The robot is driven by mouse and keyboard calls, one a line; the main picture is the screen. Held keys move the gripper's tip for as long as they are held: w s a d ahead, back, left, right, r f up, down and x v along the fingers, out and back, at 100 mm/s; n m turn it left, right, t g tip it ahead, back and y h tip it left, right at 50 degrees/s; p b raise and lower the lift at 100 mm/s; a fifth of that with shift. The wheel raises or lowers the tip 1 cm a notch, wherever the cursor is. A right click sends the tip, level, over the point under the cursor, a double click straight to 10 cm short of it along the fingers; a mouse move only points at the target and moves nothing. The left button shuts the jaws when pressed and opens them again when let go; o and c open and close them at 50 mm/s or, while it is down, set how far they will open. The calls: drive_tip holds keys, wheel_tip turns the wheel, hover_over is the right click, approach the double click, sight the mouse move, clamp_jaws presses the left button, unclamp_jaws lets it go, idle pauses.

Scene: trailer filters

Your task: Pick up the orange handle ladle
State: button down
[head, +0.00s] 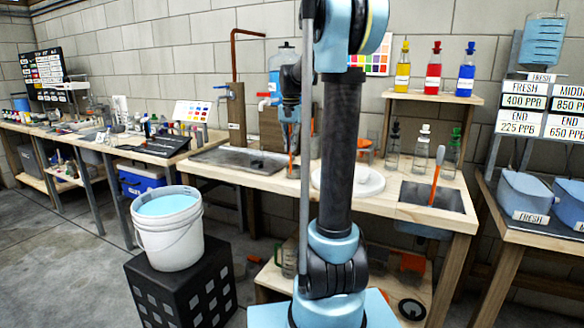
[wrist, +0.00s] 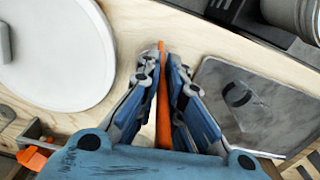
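My gripper (wrist: 163,65) points down over the wooden counter. In the wrist view its two blue fingers are close together on either side of a thin orange handle (wrist: 163,105). They look closed on it, though contact on the left side is hard to see. In the head view this handle (head: 291,166) hangs or stands below my gripper (head: 290,125), left of my arm. Its lower end is hard to make out. A second orange-handled utensil (head: 436,180) with a grey upper end leans in the right sink (head: 415,192), away from my gripper.
Bottles (head: 424,145) stand at the back of the counter. A white bucket (head: 168,235) stands on a black crate (head: 150,290) at front left.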

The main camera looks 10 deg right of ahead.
drive_tip(key=shift+r, duration=0.1)
idle(0.3)
wheel_tip(320, 180, up, 10)
drive_tip(key=shift+f, duration=0.1)
idle(0.4)
idle(0.9)
